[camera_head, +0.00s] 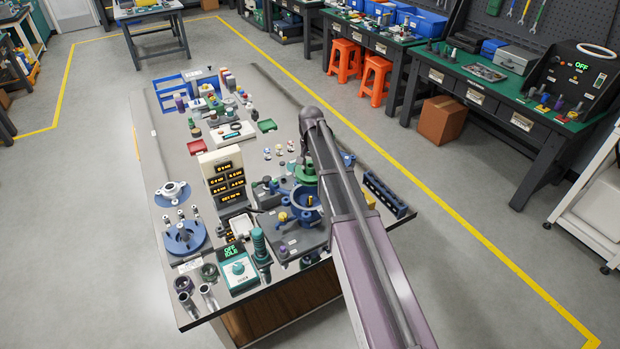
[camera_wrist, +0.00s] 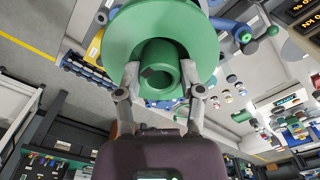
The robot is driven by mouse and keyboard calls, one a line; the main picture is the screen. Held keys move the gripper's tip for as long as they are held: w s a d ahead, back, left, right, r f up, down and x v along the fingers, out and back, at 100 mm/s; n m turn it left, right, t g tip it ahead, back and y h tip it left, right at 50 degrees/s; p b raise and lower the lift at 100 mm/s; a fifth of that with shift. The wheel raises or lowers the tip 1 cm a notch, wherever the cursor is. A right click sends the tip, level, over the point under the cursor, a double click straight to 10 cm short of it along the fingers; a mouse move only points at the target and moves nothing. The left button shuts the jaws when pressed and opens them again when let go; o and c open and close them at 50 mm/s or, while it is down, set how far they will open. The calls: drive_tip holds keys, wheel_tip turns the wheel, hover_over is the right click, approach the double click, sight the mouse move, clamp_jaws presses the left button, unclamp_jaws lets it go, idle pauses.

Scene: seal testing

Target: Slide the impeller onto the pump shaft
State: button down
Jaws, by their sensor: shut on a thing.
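The green impeller (camera_wrist: 118,40), a round disc with a hollow hub, fills the upper middle of the wrist view. My gripper (camera_wrist: 160,76) is shut on its hub, one finger on each side. In the head view the green impeller (camera_head: 304,174) shows beside my arm, above and close to the blue pump housing (camera_head: 297,213) on the bench. Whether the impeller touches the housing or shaft I cannot tell. The pump shaft is not clearly visible; the impeller and my arm cover that area. My fingers are hidden in the head view.
The bench (camera_head: 160,130) is crowded. A display box (camera_head: 222,180) stands left of the pump housing, and a teal control box (camera_head: 239,272) sits at the front. A dark blue rack (camera_head: 384,195) lies along the right edge. A blue flanged fixture (camera_head: 184,238) stands at the left.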

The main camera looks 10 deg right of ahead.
wheel_tip(320, 180, down, 6)
drive_tip(key=w+b, duration=0.2)
drive_tip(key=b, duration=0.3)
drive_tip(key=shift+w+f, duration=0.15)
drive_tip(key=shift+f, duration=0.05)
drive_tip(key=shift+a, duration=0.1)
drive_tip(key=shift+f+b, duration=0.15)
drive_tip(key=shift+b, duration=0.25)
drive_tip(key=shift+f+b, duration=1.95)
drive_tip(key=shift+f+b, duration=0.8)
drive_tip(key=shift+c, duration=0.7)
unclamp_jaws()
drive_tip(key=shift+r, duration=0.1)
drive_tip(key=shift+r, duration=0.1)
drive_tip(key=shift+r+p, duration=2.4)
drive_tip(key=shift+p, duration=0.15)
